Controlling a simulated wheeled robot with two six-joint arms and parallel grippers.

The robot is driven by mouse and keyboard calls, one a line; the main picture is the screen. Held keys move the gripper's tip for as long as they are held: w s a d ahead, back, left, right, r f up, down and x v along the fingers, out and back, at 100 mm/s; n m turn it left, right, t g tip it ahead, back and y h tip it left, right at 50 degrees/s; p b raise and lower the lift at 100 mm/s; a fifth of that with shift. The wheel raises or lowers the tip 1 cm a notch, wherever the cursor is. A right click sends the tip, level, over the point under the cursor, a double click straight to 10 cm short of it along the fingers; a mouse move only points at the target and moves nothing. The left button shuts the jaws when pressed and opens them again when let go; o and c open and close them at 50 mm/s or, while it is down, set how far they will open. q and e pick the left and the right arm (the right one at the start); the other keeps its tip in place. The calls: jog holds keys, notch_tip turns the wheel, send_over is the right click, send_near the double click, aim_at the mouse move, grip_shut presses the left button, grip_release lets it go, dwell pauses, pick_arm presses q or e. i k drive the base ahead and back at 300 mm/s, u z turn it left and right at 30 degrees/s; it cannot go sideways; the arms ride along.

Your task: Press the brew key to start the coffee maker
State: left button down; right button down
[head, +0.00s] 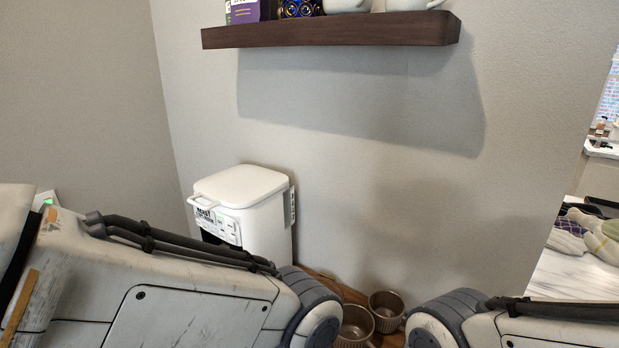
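The white coffee maker (262,198) stands against the wall, left of centre. It has a rounded lid and a handle loop at its front. A panel with small dark-lettered labels (217,224) is on its front face, facing left and toward me. I cannot make out which key is the brew key. A dark opening shows below the panel. My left arm crosses in front and hides the lower part of the machine. Neither of my grippers is in view; only links of my arms show at the lower left and lower right.
Two brown ribbed mugs (386,311) stand on a wooden surface (340,287), between my arms. A dark wooden shelf (330,33) with several items hangs on the wall above. A white marble-look counter (565,277) is at the right. The wall between shelf and machine is bare.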

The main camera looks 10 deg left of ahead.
aim_at(231, 226)
jog(key=z, duration=0.1)
jog(key=k, duration=0.7)
jog(key=u, duration=0.9)
jog(key=i, duration=0.5)
jog(key=z, duration=0.05)
